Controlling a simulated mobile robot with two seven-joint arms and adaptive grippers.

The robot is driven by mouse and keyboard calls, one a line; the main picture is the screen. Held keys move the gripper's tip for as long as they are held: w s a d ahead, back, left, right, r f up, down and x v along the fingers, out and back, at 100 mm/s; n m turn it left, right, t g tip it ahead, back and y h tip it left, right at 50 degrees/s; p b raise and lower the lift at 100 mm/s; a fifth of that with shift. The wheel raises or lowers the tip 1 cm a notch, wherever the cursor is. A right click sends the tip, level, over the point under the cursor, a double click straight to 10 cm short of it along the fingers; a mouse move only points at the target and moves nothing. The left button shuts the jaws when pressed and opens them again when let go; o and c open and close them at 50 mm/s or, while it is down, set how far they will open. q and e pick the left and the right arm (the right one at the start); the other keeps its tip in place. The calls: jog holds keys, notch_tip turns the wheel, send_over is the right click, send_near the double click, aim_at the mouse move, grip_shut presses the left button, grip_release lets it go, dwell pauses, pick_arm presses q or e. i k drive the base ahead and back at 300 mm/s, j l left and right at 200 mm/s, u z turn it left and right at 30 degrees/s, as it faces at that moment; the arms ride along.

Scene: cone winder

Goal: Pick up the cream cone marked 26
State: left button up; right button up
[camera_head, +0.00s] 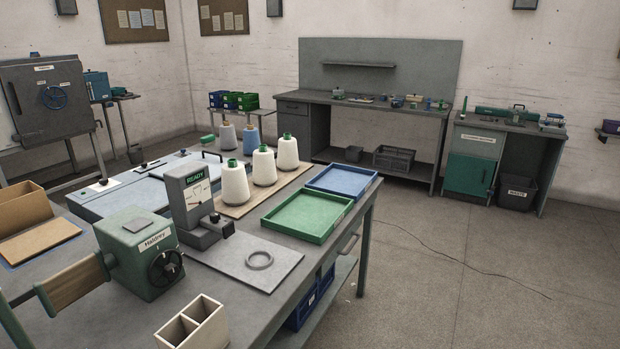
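Three cream cones stand upright on a wooden board (238,211) on the workbench. The nearest cream cone (235,186) is at the left, the middle cream cone (264,167) is behind it to the right, and the farthest cream cone (288,154) is at the right. Each has a green top. No number is readable on any of them, so I cannot tell which is marked 26. Neither of my grippers is in view.
A green tray (308,235) and blue tray (341,194) lie right of the board. A grey device reading READY (194,200) and a green Maldrey box (146,262) stand in front. Open floor lies right.

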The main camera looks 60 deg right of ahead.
aim_at(234, 185)
jog(key=l+z, duration=0.15)
jog(key=z, duration=1.15)
jog(key=i+l, duration=0.15)
jog(key=l, duration=0.25)
jog(key=i+l, duration=0.15)
jog(key=l, duration=0.2)
jog(key=i+l, duration=0.15)
jog(key=l, duration=0.25)
jog(key=i+l, duration=0.15)
jog(key=l, duration=0.2)
jog(key=i+l, duration=0.15)
jog(key=l, duration=0.25)
jog(key=i+l+u, duration=0.1)
jog(key=l, duration=0.3)
jog(key=i+l, duration=0.2)
jog(key=l, duration=0.15)
